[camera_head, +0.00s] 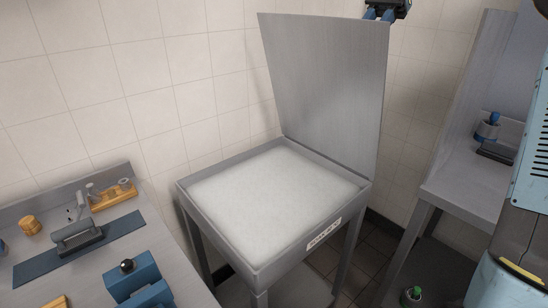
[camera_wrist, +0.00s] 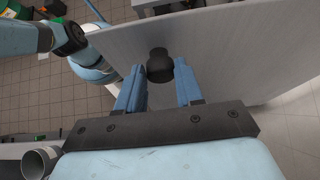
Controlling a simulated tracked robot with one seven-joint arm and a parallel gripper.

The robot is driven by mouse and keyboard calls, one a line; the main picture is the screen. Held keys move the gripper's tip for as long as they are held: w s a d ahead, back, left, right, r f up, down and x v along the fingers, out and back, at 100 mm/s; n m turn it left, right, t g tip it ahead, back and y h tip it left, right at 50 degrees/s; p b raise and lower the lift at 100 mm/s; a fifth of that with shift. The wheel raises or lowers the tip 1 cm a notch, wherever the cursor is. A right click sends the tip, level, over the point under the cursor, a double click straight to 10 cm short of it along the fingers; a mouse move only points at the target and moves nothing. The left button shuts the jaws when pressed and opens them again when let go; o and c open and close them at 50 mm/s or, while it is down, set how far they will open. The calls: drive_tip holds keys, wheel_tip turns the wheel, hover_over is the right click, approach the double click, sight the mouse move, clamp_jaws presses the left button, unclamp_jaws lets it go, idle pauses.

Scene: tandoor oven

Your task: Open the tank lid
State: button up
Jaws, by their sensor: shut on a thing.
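The tank (camera_head: 190,195) is a grey metal box on legs, filled with a white granular mass (camera_head: 270,190) and bearing a small label on its front. Its grey metal lid (camera_head: 325,80) stands raised, nearly upright, along the right back side of the tank. My gripper (camera_head: 380,13) is at the lid's top edge, mostly behind the lid in the head view. In the wrist view, the two blue fingers of my gripper (camera_wrist: 158,82) are shut on the black knob (camera_wrist: 159,65) on the lid's outer face.
A counter (camera_head: 160,225) with a black-handled press, wooden pieces and blue blocks stands at left. A metal table (camera_head: 465,190) with a blue-handled tool stands at right. A tiled wall is behind.

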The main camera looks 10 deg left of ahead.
drive_tip(key=shift+w+d+r, duration=0.2)
drive_tip(key=shift+w+d, duration=0.5)
drive_tip(key=shift+w, duration=0.15)
drive_tip(key=o, duration=0.9)
